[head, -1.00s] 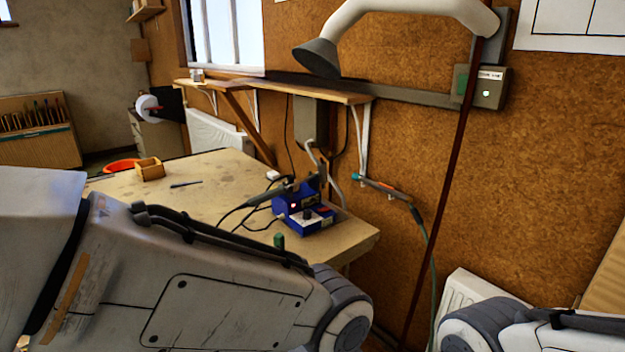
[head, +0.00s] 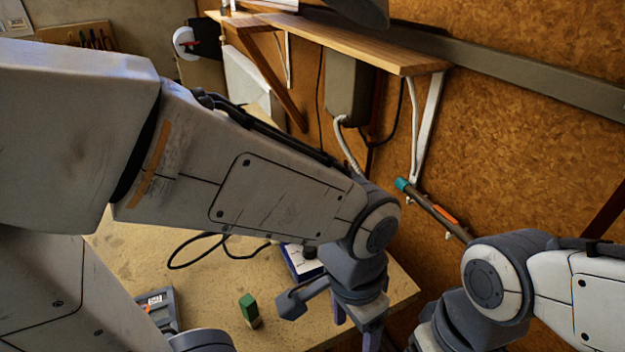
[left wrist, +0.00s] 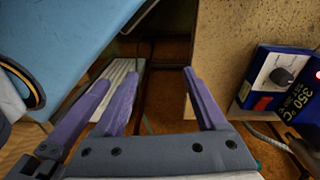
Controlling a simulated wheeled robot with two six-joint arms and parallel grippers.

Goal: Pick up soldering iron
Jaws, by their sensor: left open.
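The soldering iron is not visible now; my left arm covers the area around its station in the head view. The blue soldering station (head: 302,262) shows only partly below that arm, on the workbench. In the left wrist view the station (left wrist: 278,80) is at the right, with a dial and a 350 °C marking. My left gripper (head: 355,325) points down at the bench's right edge. In the left wrist view the gripper (left wrist: 160,72) has its fingers apart with nothing between them, left of the station. My right gripper is out of view.
A black cable (head: 200,245) loops on the workbench (head: 125,245). A green block-like item (head: 248,311) and a grey device with a display (head: 160,308) are near the front. A wooden shelf (head: 370,45) overhangs behind. A teal-tipped tool (head: 432,208) hangs by the wall.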

